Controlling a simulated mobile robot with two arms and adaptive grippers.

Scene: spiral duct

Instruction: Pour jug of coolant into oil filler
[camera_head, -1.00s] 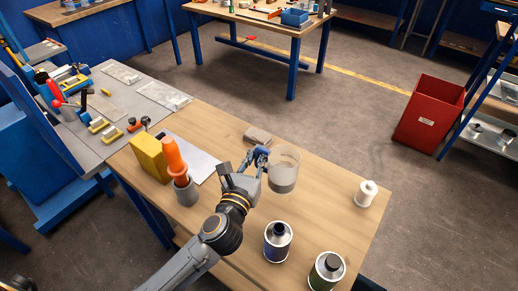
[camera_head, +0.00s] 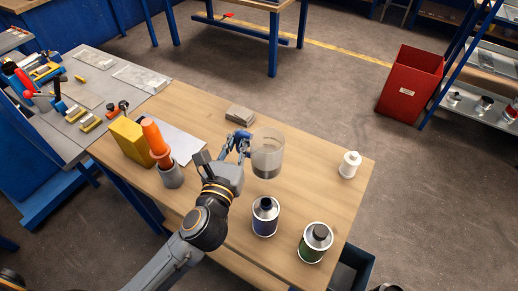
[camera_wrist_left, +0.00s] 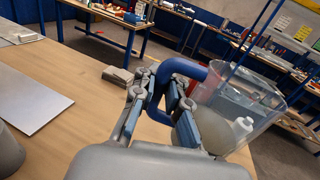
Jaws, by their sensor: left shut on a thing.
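The clear jug (camera_head: 267,158) has dark liquid in its lower part and stands upright near the middle of the wooden table. My left gripper (camera_head: 241,141) is shut on the jug's blue handle, left of its body; the jug (camera_wrist_left: 240,100) and handle (camera_wrist_left: 182,66) also show in the left wrist view. I cannot tell whether the jug's base touches the table. A small white capped bottle-like thing (camera_head: 350,165) stands near the table's right edge. I cannot tell which thing is the oil filler. My right gripper is not in view.
An orange-topped grey cup (camera_head: 171,172), a yellow block (camera_head: 130,142) and a grey block (camera_head: 240,115) are leftward. The wood between jug and white thing is clear.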

